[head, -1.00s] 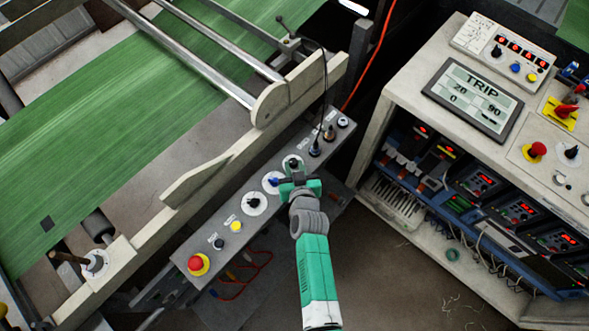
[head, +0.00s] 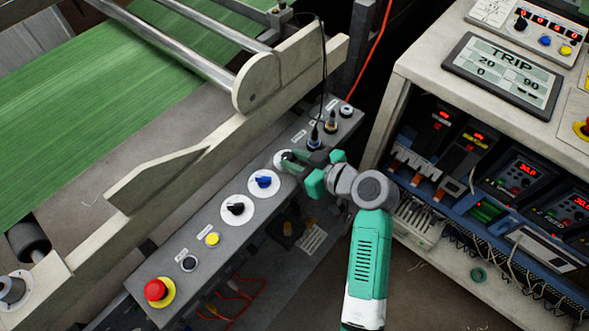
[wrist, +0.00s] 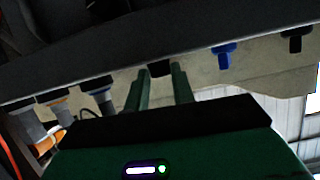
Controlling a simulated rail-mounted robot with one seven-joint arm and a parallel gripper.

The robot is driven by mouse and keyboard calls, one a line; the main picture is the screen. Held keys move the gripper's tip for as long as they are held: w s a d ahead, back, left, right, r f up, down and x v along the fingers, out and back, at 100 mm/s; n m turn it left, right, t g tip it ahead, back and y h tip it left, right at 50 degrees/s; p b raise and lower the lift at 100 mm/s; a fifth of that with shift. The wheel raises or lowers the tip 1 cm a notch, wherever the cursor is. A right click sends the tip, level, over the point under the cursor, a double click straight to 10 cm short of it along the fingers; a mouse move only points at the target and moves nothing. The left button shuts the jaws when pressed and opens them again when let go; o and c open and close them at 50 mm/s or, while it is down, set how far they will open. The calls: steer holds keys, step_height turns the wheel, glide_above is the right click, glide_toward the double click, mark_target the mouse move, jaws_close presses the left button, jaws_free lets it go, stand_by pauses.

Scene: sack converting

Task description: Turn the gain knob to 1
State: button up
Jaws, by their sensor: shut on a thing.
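Three knobs on white dials stand in a row on the sloping grey control panel (head: 205,228): a black knob (head: 236,208), a blue knob (head: 264,181) and, farthest up the row, a dark knob, mostly hidden, on a white dial (head: 280,158). My green gripper (head: 293,160) reaches this last dial from the right, its fingers closed around the dark knob. In the wrist view the dark knob (wrist: 160,68) sits between my two fingertips. The blue knob (wrist: 224,52) is to its right there. The labels and dial marks are too small to read, and the pointer is hidden.
Cable connectors (head: 314,137) stand beside my gripper, farther up the panel. A yellow button (head: 212,239) and a red mushroom button (head: 156,289) are at the near end. A cabinet with a TRIP display (head: 503,73) stands to the right.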

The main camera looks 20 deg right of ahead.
steer(key=shift+d+f+n+g+y+b, duration=0.2)
steer(key=shift+n+g+y+b, duration=0.2)
steer(key=shift+n+y+b, duration=0.2)
steer(key=shift+w+d+f+n+g+y+b, duration=0.1)
steer(key=shift+w+n+g+y+b, duration=0.05)
steer(key=shift+n+g+y+b, duration=0.5)
steer(key=shift+w+n+g+y+b, duration=0.1)
steer(key=shift+n+g+y+b, duration=0.3)
steer(key=shift+n+b, duration=0.3)
stand_by(3.2)
steer(key=o, duration=0.7)
steer(key=shift+r, duration=0.2)
steer(key=shift+s+d+r, duration=0.1)
steer(key=shift+d+r, duration=0.1)
steer(key=p+v, duration=0.3)
steer(key=v, duration=0.4)
steer(key=shift+f, duration=0.2)
